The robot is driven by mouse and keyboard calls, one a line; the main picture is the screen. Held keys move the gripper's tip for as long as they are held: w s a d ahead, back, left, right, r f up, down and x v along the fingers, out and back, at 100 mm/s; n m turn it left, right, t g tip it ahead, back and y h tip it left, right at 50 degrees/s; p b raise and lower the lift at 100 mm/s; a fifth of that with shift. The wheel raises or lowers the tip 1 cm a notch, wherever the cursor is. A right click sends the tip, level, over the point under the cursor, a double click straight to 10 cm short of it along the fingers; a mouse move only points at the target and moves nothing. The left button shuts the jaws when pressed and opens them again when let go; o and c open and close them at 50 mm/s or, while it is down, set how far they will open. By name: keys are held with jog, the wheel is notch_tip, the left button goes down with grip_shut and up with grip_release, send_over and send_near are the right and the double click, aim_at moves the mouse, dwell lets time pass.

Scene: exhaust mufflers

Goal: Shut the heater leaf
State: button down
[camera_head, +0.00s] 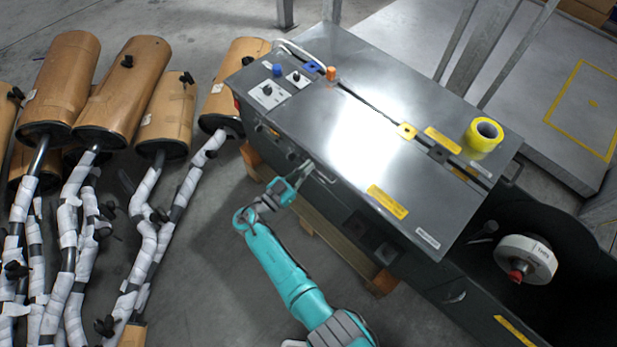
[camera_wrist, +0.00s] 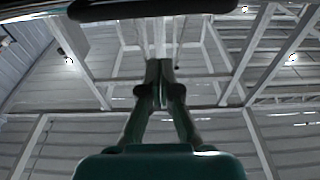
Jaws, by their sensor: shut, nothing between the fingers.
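The grey machine has a metal top in two leaves, split by a long dark slot. The near leaf (camera_head: 335,150), with a bright glare and yellow labels, seems to be the heater leaf. It lies flat or nearly flat; I cannot tell whether it is fully down. My gripper (camera_head: 305,168) is at the machine's near left side, just below the leaf's edge and beside a thin metal handle (camera_head: 323,175). Contact is unclear. In the wrist view my gripper (camera_wrist: 160,72) has its fingertips together and empty, with a dark bar (camera_wrist: 145,8) across the top.
A yellow tape roll (camera_head: 484,135) stands on the far leaf. Control knobs (camera_head: 278,70) sit at the machine's left end, and a white reel (camera_head: 526,259) at its right. Wrapped exhaust mufflers (camera_head: 124,95) crowd the left. Bare floor (camera_head: 205,270) lies between them and my arm.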

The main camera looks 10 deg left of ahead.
jog(key=s+a+f, duration=0.5)
jog(key=s, duration=0.1)
jog(key=shift+s, duration=0.2)
jog(key=shift+a, duration=0.15)
